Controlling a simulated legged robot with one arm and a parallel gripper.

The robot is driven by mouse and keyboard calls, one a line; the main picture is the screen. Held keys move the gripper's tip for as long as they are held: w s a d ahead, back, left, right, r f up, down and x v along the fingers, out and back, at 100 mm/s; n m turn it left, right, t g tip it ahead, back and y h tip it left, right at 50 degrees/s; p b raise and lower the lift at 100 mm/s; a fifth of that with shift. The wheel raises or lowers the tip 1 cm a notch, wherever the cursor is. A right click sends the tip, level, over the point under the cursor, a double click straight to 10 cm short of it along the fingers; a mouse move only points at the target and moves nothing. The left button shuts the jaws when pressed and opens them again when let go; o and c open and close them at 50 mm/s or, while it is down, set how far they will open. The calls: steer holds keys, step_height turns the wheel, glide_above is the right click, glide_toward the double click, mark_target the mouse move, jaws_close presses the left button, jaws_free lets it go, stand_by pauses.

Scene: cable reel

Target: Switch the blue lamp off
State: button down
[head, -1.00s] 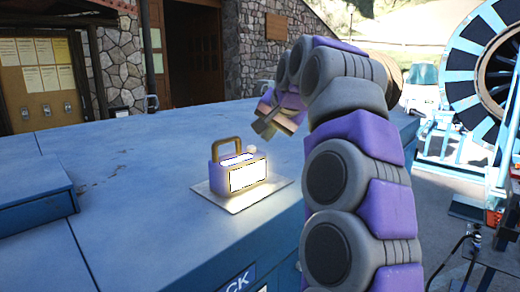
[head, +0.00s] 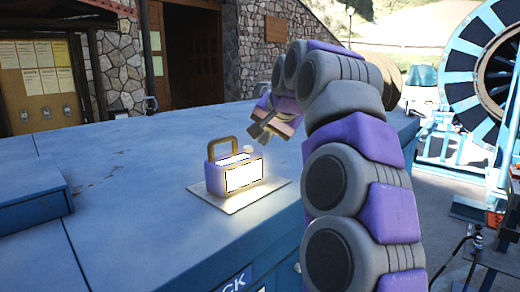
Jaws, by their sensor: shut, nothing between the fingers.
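The lamp (head: 243,178) is a small purplish-blue box with a brown carry handle on top. Its front panel and top glow bright white. A small pale knob (head: 249,149) shows at its upper right edge. The lamp stands upright on a thin light plate (head: 222,204) on the blue surface. My gripper (head: 258,134) is above and just right of the lamp's top, near the knob in the picture. Its fingers are shut and empty. I cannot tell the exact gap to the knob.
The blue flat top (head: 130,170) is mostly clear around the lamp. A raised blue box (head: 30,195) is at the left. A large cable reel (head: 485,70) stands at the right beyond the edge. A notice board (head: 40,80) stands behind.

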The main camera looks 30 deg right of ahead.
mark_target(251, 147)
steer(key=a, duration=0.4)
steer(key=shift+r, duration=0.2)
steer(key=shift+d+r+p, duration=0.35)
steer(key=shift+r+p, duration=0.25)
steer(key=shift+d+r+p, duration=0.35)
steer(key=shift+r+p, duration=0.25)
step_height(251, 147, up, 6)
steer(key=p, duration=0.5)
steer(key=shift+d+f, duration=0.1)
steer(key=shift+f, duration=0.05)
steer(key=shift+d, duration=0.15)
stand_by(0.4)
